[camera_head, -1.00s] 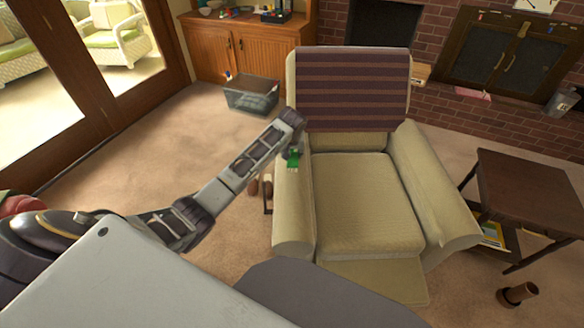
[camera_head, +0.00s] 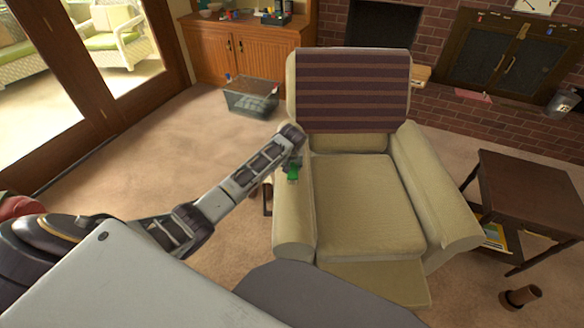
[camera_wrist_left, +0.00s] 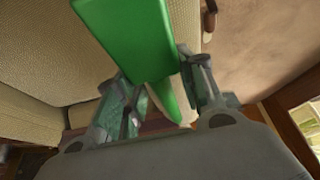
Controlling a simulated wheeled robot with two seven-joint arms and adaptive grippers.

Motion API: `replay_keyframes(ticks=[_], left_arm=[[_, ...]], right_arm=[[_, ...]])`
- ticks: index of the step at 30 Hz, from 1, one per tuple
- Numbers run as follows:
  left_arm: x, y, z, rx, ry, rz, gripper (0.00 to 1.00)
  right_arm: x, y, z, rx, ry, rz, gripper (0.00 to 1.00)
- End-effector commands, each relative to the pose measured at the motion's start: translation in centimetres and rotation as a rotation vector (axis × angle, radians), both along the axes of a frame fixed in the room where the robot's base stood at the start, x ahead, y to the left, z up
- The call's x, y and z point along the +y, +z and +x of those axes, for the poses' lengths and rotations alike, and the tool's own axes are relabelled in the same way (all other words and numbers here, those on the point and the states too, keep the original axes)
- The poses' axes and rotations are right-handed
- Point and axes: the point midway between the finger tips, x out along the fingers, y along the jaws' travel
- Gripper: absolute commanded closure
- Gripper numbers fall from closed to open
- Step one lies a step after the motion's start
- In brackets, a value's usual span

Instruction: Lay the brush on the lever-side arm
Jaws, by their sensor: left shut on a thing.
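My left gripper (camera_head: 293,160) is shut on the green brush (camera_head: 293,173), over the armchair's left arm (camera_head: 293,220). In the left wrist view the brush's flat green body (camera_wrist_left: 128,35) and narrower part lie between the fingers of the gripper (camera_wrist_left: 160,92). I cannot tell whether the brush touches the arm. The lever (camera_head: 267,198) is on the outer side of this same arm, partly behind my left arm. A brown knob-like part (camera_wrist_left: 210,20) shows beside the arm in the left wrist view. My right gripper is not in view.
The seat cushion (camera_head: 365,200) is clear. A striped cloth (camera_head: 353,90) covers the backrest. A clear bin (camera_head: 251,100) stands on the floor behind, and a dark side table (camera_head: 535,190) stands to the right with a brown cylinder (camera_head: 520,298) on the floor near it.

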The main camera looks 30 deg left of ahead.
Motion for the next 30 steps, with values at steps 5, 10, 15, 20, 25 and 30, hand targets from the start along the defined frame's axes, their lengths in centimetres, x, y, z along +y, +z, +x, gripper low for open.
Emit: replay_keyframes(ticks=[5, 10, 15, 20, 25, 30], left_arm=[[0.0, -1.7, 0.0, 0.0, 0.0, 0.0, 0.8], [0.0, -2.0, 0.0, -0.001, 0.0, 0.0, 0.8], [0.0, -1.9, 0.0, -0.001, 0.0, 0.0, 0.8], [0.0, -2.2, 0.0, 0.0, 0.0, -0.001, 0.8], [0.0, -2.4, 0.0, 0.0, 0.0, -0.001, 0.56], [0.0, -2.4, 0.0, 0.0, 0.0, 0.0, 0.4]], right_arm=[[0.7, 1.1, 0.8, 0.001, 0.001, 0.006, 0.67], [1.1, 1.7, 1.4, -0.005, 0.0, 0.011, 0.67], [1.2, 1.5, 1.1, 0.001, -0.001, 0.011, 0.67], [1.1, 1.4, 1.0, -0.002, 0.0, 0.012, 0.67], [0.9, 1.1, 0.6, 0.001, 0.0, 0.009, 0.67], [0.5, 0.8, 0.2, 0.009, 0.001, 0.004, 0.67]])
